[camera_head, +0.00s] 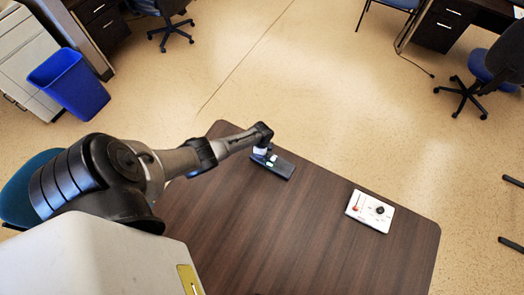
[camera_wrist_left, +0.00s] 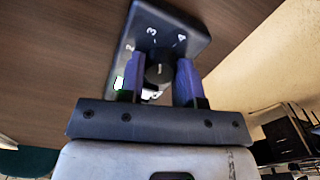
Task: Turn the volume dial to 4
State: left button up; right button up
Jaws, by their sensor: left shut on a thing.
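The dark volume panel (camera_head: 283,170) lies on the table near its far edge, with small green-lit spots on it. In the left wrist view the panel (camera_wrist_left: 190,38) fills the top middle, and the printed numbers 2, 3 and 4 are readable. The round black volume dial (camera_wrist_left: 160,70) sits between the two blue fingers of my left gripper (camera_wrist_left: 157,80), which is shut on it. I cannot make out a pointer mark, so the dial's setting is unclear. In the head view my left gripper (camera_head: 263,149) hides the dial. My right gripper is not in view.
A white panel (camera_head: 360,213) with a black knob and a red part lies on the right of the brown table (camera_head: 235,235). The tabletop between the two panels is clear. A blue bin (camera_head: 75,82) and office chairs stand on the floor beyond.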

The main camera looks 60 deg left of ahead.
pick_arm(q)
jog(key=m+b, duration=0.1)
jog(key=m, duration=0.4)
jog(key=shift+f+m+b, duration=0.1)
jog(key=shift+m+b, duration=0.2)
jog(key=shift+m, duration=0.8)
jog(key=o, duration=0.9)
jog(key=shift+o, duration=0.2)
jog(key=shift+r, duration=0.2)
